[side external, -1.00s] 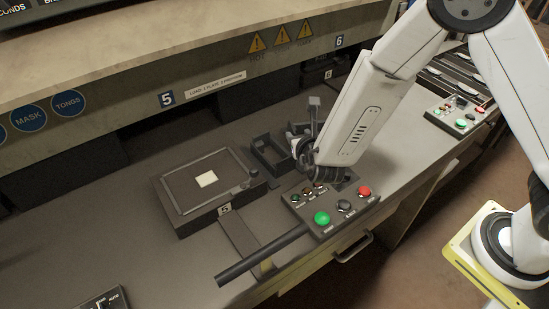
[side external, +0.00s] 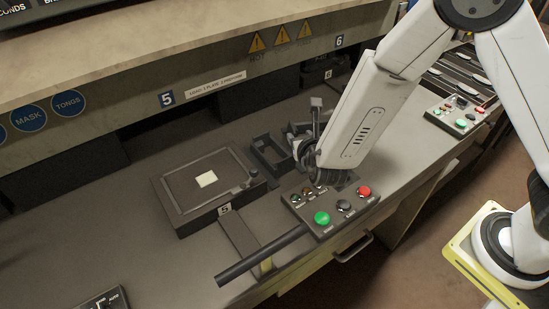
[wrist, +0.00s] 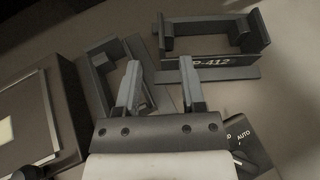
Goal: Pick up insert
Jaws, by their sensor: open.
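My gripper (wrist: 160,75) is open and empty in the wrist view, its two grey fingers apart. In the wrist view, a dark open frame (wrist: 92,58) lies behind and left of the left finger. A dark holder labelled P-412 (wrist: 212,58) with raised end walls stands beyond the right finger. I cannot tell which of these is the insert, or whether a fingertip touches either. In the side view, the open frame (side external: 262,160) lies beside the press plate; my wrist partly hides the holder and fingers.
A low block with a flat plate and a pale square (side external: 206,180) stands left of the frame. A button box (side external: 322,218) sits in front of my gripper, with a dark bar (side external: 262,256) beside it.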

